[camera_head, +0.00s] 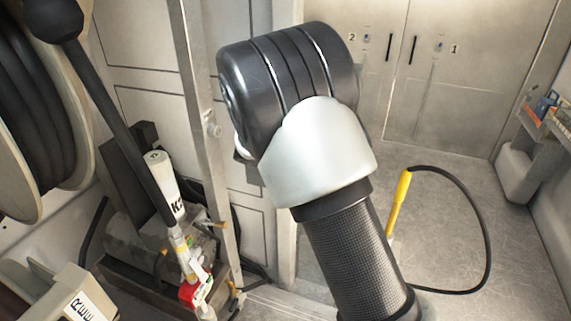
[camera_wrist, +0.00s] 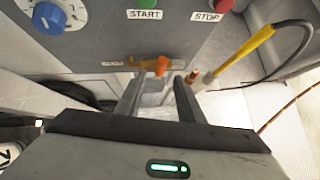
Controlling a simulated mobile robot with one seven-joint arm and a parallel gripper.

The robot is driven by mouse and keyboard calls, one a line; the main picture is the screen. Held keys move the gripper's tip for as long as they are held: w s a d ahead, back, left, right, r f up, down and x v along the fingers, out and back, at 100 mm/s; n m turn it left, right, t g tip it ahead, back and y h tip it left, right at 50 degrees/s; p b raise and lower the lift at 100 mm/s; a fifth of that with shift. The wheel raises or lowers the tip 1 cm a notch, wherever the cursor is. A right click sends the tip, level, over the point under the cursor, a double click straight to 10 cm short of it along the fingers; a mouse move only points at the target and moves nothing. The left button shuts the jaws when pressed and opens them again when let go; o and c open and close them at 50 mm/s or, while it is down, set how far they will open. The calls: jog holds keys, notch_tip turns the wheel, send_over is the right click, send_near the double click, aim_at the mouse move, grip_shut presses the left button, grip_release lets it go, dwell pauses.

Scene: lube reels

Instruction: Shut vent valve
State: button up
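An orange valve handle (camera_wrist: 150,64) shows at the upper middle of the wrist view, in front of a grey panel (camera_wrist: 110,45). A small label lies to its left, too blurred to read, so I cannot tell for sure that this is the vent valve. My gripper (camera_wrist: 158,80) is open, with its two fingers apart. The fingertips are close to the handle, which appears just beyond the gap between them; I cannot tell whether they touch. In the head view my arm hides the gripper and this handle.
The panel carries a blue knob (camera_wrist: 48,17), a green START button (camera_wrist: 145,3) and a red STOP button (camera_wrist: 222,5). A yellow-handled hose (camera_wrist: 250,45) is close on the right, also in the head view (camera_head: 400,200). A hose reel (camera_head: 75,120) and a pump lever (camera_head: 115,120) stand left.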

jog(key=v, duration=0.8)
jog(key=shift+d, duration=0.1)
jog(key=s+d+r+m+g+y+p, duration=0.2)
jog(key=s+d+r+m+p, duration=0.1)
jog(key=s+d+r+m, duration=0.9)
jog(key=s+r+m+y+p, duration=0.1)
jog(key=s+r+m, duration=0.1)
jog(key=s+m, duration=0.6)
jog(key=s+r+m+y+p, duration=0.1)
jog(key=s+r+m+y, duration=0.1)
jog(key=s+m, duration=0.7)
jog(key=s+r, duration=0.1)
jog(key=s, duration=0.2)
